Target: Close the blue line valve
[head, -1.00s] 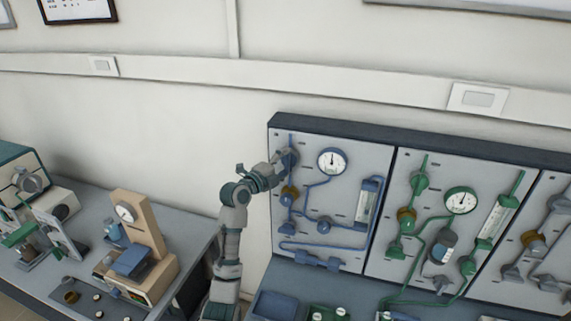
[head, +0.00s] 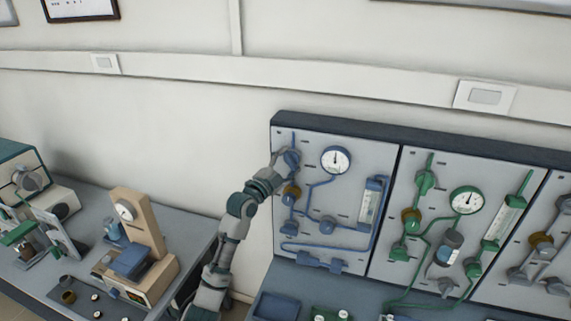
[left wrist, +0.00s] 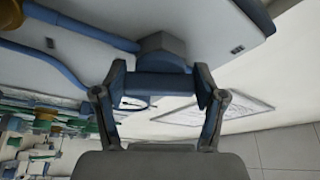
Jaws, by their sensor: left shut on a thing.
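The blue line panel (head: 344,205) stands upright against the wall, with blue pipes and a round gauge (head: 335,160). The blue valve (head: 293,159) is at its upper left, partly hidden by my left gripper (head: 281,160). In the left wrist view, the fingers of my left gripper (left wrist: 161,82) are shut on the valve's blue handle (left wrist: 160,85), one finger at each end. The valve's grey-blue body (left wrist: 162,48) is just beyond, joined to a blue pipe (left wrist: 85,31). My right gripper is not in view.
A brass-coloured fitting (head: 291,192) sits on the pipe just below the valve. A green line panel (head: 455,215) adjoins on the right. A bench (head: 190,226) with instruments is at the left.

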